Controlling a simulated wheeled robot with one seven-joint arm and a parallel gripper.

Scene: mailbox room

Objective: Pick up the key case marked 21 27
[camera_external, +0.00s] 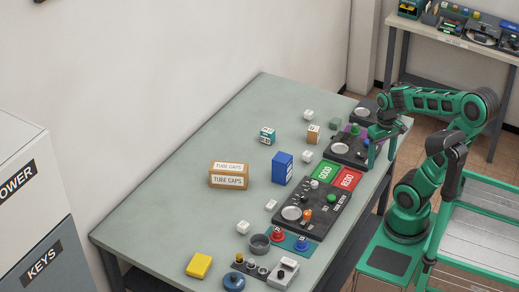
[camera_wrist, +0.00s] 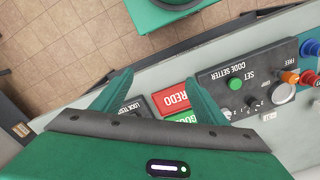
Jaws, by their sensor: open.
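I cannot pick out the key case marked 21 27, because no such marking is legible in either view. Several small cubes and boxes on the table could bear it, among them a white cube (camera_external: 308,115), a tan block (camera_external: 313,134), a teal-and-white block (camera_external: 267,136) and a blue box (camera_external: 282,168). My gripper (camera_external: 381,160) is open and empty above the table's right edge, by the far control panel. In the wrist view, the two green fingers of my gripper (camera_wrist: 160,80) are spread apart, with the red REDO button (camera_wrist: 175,97) beyond and between them.
A cabinet labelled KEYS (camera_external: 42,262) stands at left. The table's left part is clear.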

